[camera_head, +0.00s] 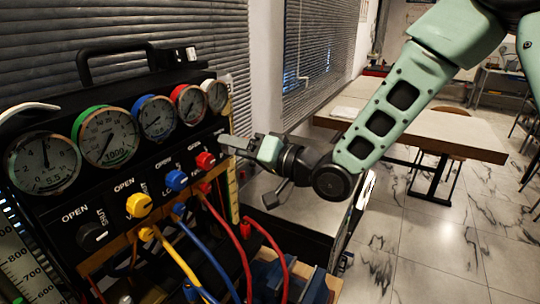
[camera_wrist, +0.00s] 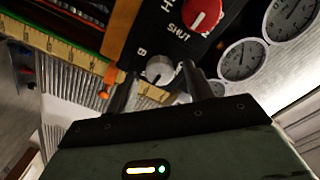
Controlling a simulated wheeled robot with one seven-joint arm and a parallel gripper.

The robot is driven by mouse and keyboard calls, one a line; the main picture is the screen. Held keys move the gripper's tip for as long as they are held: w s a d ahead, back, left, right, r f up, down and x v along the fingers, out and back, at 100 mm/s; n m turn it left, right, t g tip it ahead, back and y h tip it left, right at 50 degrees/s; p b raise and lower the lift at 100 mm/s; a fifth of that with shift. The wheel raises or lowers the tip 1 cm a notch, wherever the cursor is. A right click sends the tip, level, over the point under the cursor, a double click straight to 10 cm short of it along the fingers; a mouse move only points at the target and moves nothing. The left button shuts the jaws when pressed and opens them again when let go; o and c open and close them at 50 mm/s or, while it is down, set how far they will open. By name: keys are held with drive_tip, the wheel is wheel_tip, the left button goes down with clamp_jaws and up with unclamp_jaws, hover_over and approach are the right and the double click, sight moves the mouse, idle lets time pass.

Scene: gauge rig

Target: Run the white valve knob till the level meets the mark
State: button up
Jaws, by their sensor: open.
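The white valve knob (camera_wrist: 158,70) shows in the wrist view at the lower end of the black panel, with a dark pointer line on its face. My gripper (camera_wrist: 156,82) is open, with one finger on each side of the knob in that view. I cannot tell whether the fingers touch it. A yellow scale strip (camera_wrist: 52,45) with a small orange marker (camera_wrist: 103,94) shows in the wrist view. I cannot make out the liquid level.
The red knob (camera_head: 205,160), blue knob (camera_head: 176,180), yellow knob (camera_head: 138,205) and black knob (camera_head: 92,235) line the panel under several round gauges (camera_head: 110,137). Coloured hoses (camera_head: 222,226) hang in front.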

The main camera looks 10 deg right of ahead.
drive_tip(key=b+v, duration=0.6)
drive_tip(key=v, duration=0.5)
drive_tip(key=shift+d+f, duration=0.25)
drive_tip(key=shift+f, duration=0.05)
drive_tip(key=shift+r+b+v, duration=0.2)
drive_tip(key=shift+b+v, duration=2.45)
drive_tip(key=shift+b, duration=0.95)
drive_tip(key=shift+s+a, duration=0.1)
drive_tip(key=shift+a, duration=0.05)
